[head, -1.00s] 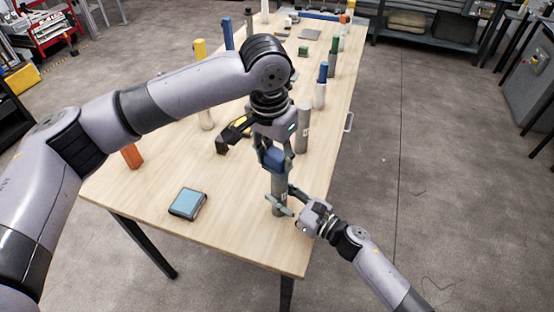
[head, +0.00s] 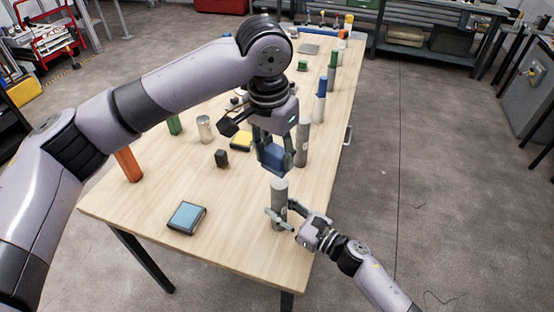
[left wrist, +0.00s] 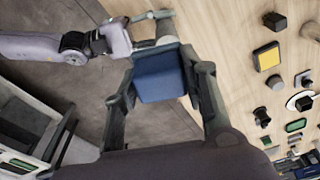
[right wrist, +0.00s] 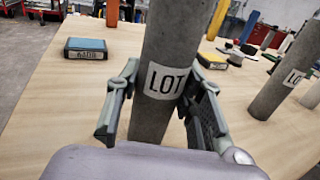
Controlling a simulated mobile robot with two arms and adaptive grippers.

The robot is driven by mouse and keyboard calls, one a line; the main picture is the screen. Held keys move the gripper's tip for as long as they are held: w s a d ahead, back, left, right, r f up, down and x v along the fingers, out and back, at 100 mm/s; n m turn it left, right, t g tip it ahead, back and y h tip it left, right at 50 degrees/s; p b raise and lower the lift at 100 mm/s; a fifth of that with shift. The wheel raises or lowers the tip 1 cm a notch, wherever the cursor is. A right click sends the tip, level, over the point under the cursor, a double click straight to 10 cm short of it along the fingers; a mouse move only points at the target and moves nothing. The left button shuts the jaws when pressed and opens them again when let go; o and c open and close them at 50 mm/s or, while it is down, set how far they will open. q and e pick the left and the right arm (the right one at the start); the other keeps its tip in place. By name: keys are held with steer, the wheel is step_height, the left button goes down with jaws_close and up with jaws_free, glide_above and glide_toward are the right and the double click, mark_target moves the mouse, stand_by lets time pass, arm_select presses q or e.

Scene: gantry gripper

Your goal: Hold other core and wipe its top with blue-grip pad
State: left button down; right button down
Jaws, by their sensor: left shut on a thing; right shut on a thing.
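A grey cylindrical core (head: 279,194) stands upright near the table's front right edge. My right gripper (head: 279,218) is shut around its lower part. In the right wrist view the core (right wrist: 166,45) carries a "LOT" label between the fingers. My left gripper (head: 273,167) is shut on the blue-grip pad (head: 276,156) and holds it above the core, with a small gap in the head view. The blue block also fills the left wrist view (left wrist: 158,76). The pad's underside is hidden. Another grey core (head: 303,140) stands just behind.
A flat dark box with a blue top (head: 187,217) lies at the front left. Several coloured-top cylinders stand along the right side. The front middle is clear.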

steer(key=c, duration=1)
jaws_free()
steer(key=v, duration=1.2)
steer(key=shift+r, duration=0.1)
